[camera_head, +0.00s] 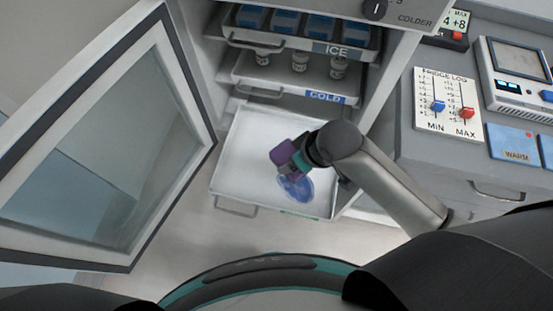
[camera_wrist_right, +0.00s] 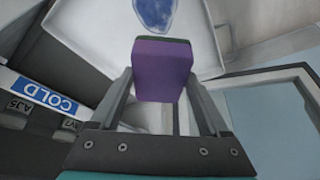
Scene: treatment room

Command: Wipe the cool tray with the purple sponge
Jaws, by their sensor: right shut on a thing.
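The cool tray (camera_head: 238,160) is the white, pulled-out lowest tray of the fridge. A blue wet patch (camera_head: 297,187) lies on its floor, and it also shows in the right wrist view (camera_wrist_right: 154,12). My right gripper (camera_head: 296,160) is over the tray, shut on the purple sponge (camera_head: 284,153). In the right wrist view the sponge (camera_wrist_right: 162,72) sits between the two fingers, its far end towards the blue patch. I cannot tell whether the sponge touches the tray. My left gripper is not in view.
The fridge door (camera_head: 130,140) stands open at the left. Above the cool tray are the COLD shelf (camera_head: 272,76) with small jars and the ICE shelf (camera_head: 290,46) with blue packs. A grey counter (camera_head: 420,150) with a fridge log panel stands at the right.

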